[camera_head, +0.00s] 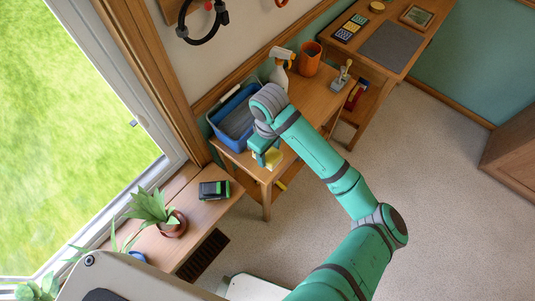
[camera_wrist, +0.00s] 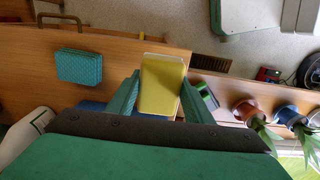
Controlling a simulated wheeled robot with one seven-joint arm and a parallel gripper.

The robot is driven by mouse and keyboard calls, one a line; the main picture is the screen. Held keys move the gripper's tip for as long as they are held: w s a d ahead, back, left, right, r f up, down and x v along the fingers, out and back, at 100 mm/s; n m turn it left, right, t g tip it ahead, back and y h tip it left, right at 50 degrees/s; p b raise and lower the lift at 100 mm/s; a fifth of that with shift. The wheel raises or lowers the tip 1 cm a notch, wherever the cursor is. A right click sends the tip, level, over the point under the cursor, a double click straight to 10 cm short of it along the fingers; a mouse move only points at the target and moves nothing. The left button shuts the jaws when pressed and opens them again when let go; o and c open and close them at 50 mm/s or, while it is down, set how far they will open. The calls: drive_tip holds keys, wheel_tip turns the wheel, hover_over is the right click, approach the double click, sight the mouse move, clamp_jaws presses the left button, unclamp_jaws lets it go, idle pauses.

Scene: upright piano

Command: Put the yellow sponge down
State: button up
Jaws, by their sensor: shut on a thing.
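My gripper (camera_wrist: 161,90) is shut on the yellow sponge (camera_wrist: 162,84), with one teal finger on each side of it. In the wrist view the sponge is over the right end of the wooden table (camera_wrist: 115,50). In the head view only a little of the sponge (camera_head: 275,159) shows beside my gripper (camera_head: 265,151), near the table's front left corner, in front of the blue bin (camera_head: 217,116). I cannot tell whether the sponge touches the tabletop.
A teal block (camera_wrist: 80,66) lies on the table. A spray bottle (camera_head: 281,66), an orange cup (camera_head: 310,58) and a grey-handled item (camera_head: 340,80) stand toward its far end. A low bench holds a green-black object (camera_head: 214,190) and a potted plant (camera_head: 170,222).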

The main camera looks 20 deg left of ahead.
sight(268, 155)
drive_tip(key=shift+w+a+f, duration=0.25)
drive_tip(key=shift+w+f, duration=0.2)
drive_tip(key=shift+f, duration=0.15)
drive_tip(key=shift+w+a+f, duration=0.2)
drive_tip(key=shift+w+f, duration=0.2)
drive_tip(key=shift+f, duration=1.8)
drive_tip(key=shift+f, duration=0.15)
drive_tip(key=o, duration=1.1)
drive_tip(key=shift+w, duration=0.1)
wheel_tip(268, 155, up, 12)
drive_tip(key=shift+r, duration=0.2)
